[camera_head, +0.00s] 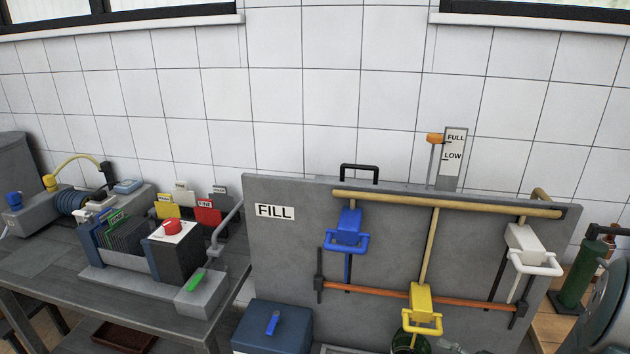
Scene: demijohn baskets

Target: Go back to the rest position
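My gripper is not in view, so I cannot see its fingers or whether it holds anything. A grey upright panel (285,265) with a FILL label (275,212) stands in front of me. It carries a blue valve (349,229), a yellow valve (421,304) and a white valve (527,247), joined by tan and orange-brown pipes. A gauge marked FULL and LOW (453,155) rises behind the panel, with an orange float piece (435,139) beside it.
A dark workbench (35,265) on the left holds a black box with a red knob (172,229), a green switch (195,281) and several coloured cards. A blue-grey box (270,330) stands low in front. A green bottle (580,275) stands at the right. Tiled wall closes the back.

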